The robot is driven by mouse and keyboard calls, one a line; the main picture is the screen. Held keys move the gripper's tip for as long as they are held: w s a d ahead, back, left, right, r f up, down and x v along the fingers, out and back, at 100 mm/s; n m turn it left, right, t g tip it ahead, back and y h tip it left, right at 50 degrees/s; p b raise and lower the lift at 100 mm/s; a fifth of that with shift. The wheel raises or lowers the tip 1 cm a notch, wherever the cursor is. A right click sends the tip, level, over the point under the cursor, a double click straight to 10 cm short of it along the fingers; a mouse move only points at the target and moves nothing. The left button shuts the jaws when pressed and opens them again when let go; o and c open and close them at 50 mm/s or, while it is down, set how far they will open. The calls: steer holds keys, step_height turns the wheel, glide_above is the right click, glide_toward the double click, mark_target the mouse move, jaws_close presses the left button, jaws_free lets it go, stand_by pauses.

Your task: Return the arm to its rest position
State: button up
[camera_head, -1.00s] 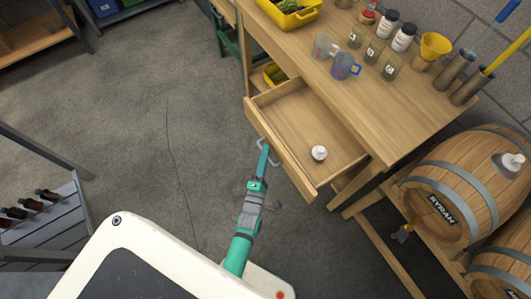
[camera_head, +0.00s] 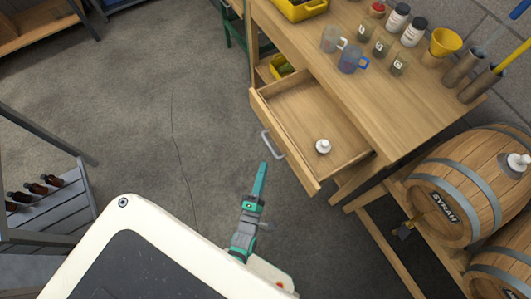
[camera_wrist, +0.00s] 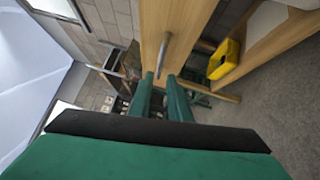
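My green and grey gripper (camera_head: 263,168) points up toward the open drawer in the head view. Its fingertips are apart from the drawer's metal handle (camera_head: 272,144), with bare floor showing between. In the wrist view the two green fingers (camera_wrist: 160,78) stand apart with an empty gap between them, and the handle (camera_wrist: 163,55) lies just beyond the tips. The wooden drawer (camera_head: 305,115) is pulled out from the workbench and holds a small white knobbed object (camera_head: 323,146).
The workbench (camera_head: 360,95) carries jugs, jars, bottles and a yellow funnel (camera_head: 445,42). Barrels (camera_head: 455,190) lie on a rack at right. A grey rack (camera_head: 50,215) with dark bottles stands at left. Open floor (camera_head: 150,120) lies between.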

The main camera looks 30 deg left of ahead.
steer(key=shift+s+d, duration=0.15)
steer(key=shift+s, duration=0.35)
steer(key=s+d+r+m+g+h, duration=0.1)
steer(key=s+d+r+m+h, duration=0.1)
steer(key=s+d+r+m, duration=0.5)
steer(key=s+d+r+m+g+h, duration=0.2)
steer(key=s+d+r+m, duration=0.5)
steer(key=m, duration=0.8)
steer(key=d+r+h, duration=0.1)
steer(key=d+r, duration=0.1)
steer(key=d, duration=0.1)
steer(key=shift+s+d+m, duration=0.25)
steer(key=shift+d+m, duration=0.1)
steer(key=shift+m, duration=0.05)
